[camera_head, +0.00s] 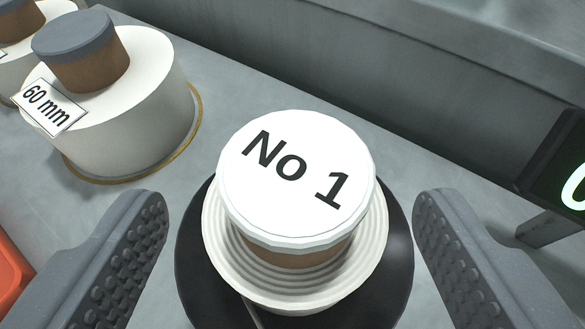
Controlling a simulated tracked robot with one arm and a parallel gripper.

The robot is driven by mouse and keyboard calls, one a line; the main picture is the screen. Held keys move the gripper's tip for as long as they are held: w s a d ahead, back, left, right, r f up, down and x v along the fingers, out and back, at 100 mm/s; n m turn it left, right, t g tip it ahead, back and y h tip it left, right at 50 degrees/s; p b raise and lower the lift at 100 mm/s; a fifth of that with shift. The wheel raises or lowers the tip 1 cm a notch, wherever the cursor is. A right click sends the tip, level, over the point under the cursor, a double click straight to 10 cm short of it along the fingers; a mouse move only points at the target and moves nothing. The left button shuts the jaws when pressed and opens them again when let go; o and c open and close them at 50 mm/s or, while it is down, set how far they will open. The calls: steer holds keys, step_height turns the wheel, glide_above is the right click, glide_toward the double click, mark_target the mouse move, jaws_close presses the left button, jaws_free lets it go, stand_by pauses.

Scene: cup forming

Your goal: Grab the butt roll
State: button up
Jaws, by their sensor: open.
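My gripper (291,215) is open, with one grey studded finger at the lower left and the other at the lower right. Between the fingers in the picture is a round piece with a white top marked "No 1" (258,185). A brown core shows under its top, above a white ridged disc (364,253) on a black round base (398,270). Gaps show between both fingers and this piece. At upper left stands a thick white roll (130,125) with a brown, grey-topped core and a "60 mm" label. No thing is marked "butt roll", so I cannot tell which it is.
Another similar white roll (52,18) is partly cut off at the top left. A black display (562,165) with green digits stands at the right. An orange object (12,270) shows at the left edge. Bare grey surface (225,95) lies between the roll and the "No 1" piece.

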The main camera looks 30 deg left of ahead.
mark_target(296, 158)
steer(key=shift+x, duration=3.15)
steer(key=shift+d, duration=0.1)
steer(key=shift+r, duration=0.1)
steer(key=shift+c, duration=0.3)
steer(key=c, duration=1.1)
